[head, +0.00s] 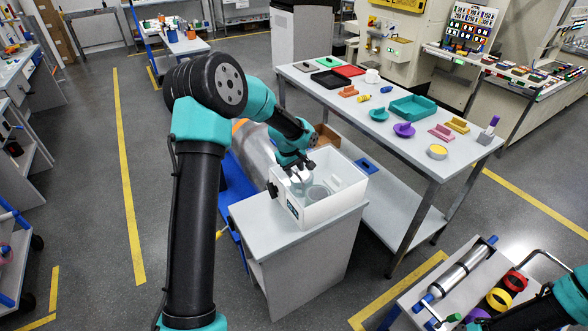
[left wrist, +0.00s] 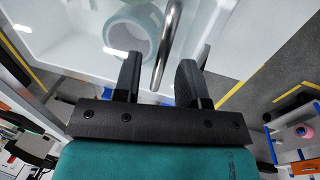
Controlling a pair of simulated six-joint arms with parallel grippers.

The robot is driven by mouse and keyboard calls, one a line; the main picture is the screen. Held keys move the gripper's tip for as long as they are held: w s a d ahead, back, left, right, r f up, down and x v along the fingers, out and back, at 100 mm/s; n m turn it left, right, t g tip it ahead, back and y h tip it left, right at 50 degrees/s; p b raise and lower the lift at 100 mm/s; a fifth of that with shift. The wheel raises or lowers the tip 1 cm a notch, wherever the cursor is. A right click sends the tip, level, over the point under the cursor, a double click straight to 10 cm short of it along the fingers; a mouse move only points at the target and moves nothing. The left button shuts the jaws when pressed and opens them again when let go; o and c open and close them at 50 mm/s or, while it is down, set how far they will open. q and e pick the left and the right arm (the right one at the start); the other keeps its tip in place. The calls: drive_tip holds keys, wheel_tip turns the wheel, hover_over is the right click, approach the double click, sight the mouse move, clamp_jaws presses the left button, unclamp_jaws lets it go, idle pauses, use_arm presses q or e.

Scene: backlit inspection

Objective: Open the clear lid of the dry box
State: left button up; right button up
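The dry box (head: 318,212) is a white, open-looking box on a grey cabinet in the head view. Its clear lid is hard to make out, and I cannot tell its angle. Pale round containers (head: 317,193) show inside the box. My left gripper (head: 301,172) is over the box's far left part, pointing down. In the left wrist view, the fingers of my left gripper (left wrist: 158,66) are apart, with a shiny metal bar handle (left wrist: 167,25) between them. I see a gap on both sides of the bar. My right gripper is out of view.
A cart (head: 470,268) with a metal cylinder stands at the lower right, near my right arm.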

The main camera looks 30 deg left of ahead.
use_arm(q)
drive_tip(key=shift+c, duration=0.5)
clamp_jaws()
